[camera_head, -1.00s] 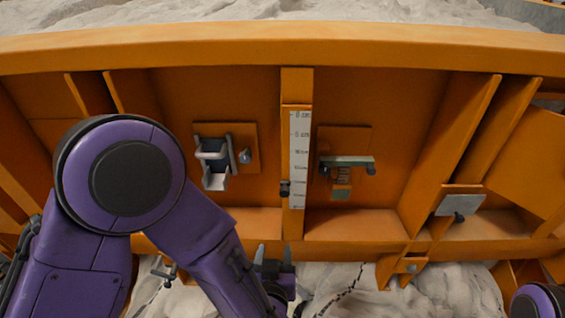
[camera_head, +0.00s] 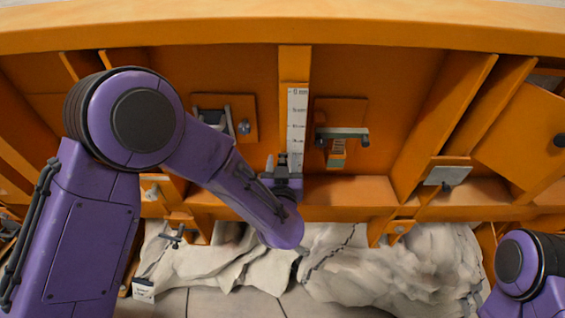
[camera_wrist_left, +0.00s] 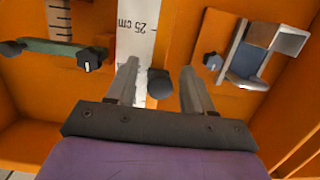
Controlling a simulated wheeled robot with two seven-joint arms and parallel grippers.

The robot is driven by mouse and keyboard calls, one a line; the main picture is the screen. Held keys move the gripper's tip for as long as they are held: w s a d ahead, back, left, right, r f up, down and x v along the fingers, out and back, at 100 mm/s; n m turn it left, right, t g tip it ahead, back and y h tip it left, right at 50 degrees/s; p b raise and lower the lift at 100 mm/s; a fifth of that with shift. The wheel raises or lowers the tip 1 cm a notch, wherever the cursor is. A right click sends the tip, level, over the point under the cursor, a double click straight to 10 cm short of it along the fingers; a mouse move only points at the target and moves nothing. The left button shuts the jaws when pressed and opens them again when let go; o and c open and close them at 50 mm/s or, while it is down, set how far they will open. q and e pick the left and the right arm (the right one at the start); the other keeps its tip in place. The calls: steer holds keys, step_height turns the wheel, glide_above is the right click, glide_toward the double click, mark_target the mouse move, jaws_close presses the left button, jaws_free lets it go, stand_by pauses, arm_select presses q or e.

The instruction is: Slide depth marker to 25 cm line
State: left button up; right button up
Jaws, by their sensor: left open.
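The depth scale is a white strip with printed lines (camera_head: 297,120) on the orange wall in the head view. In the left wrist view the scale (camera_wrist_left: 135,35) shows its "25 cm" label near the top. The depth marker, a dark knob (camera_wrist_left: 160,84), sits at the strip's edge, below that label in the picture. My left gripper (camera_wrist_left: 157,88) is open, with one finger on each side of the knob and visible gaps. In the head view my left gripper (camera_head: 281,163) covers the strip's lower end, and the marker cannot be made out there. My right gripper is out of view.
A latch with a bar (camera_head: 342,133) stands right of the scale. Orange ribs flank the panel. Pale rock (camera_head: 390,262) lies below.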

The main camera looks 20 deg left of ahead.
arm_select(q)
steer(key=shift+c, duration=0.4)
jaws_close()
steer(key=f+b, duration=0.2)
steer(key=f, duration=0.1)
steer(key=f+b, duration=0.1)
steer(key=shift+w+a+f, duration=0.15)
steer(key=shift+w+f, duration=0.2)
steer(key=shift+o, duration=0.4)
jaws_free()
steer(key=b+v, duration=0.3)
steer(key=v, duration=0.7)
steer(key=shift+s, duration=0.3)
steer(key=shift+r, duration=0.1)
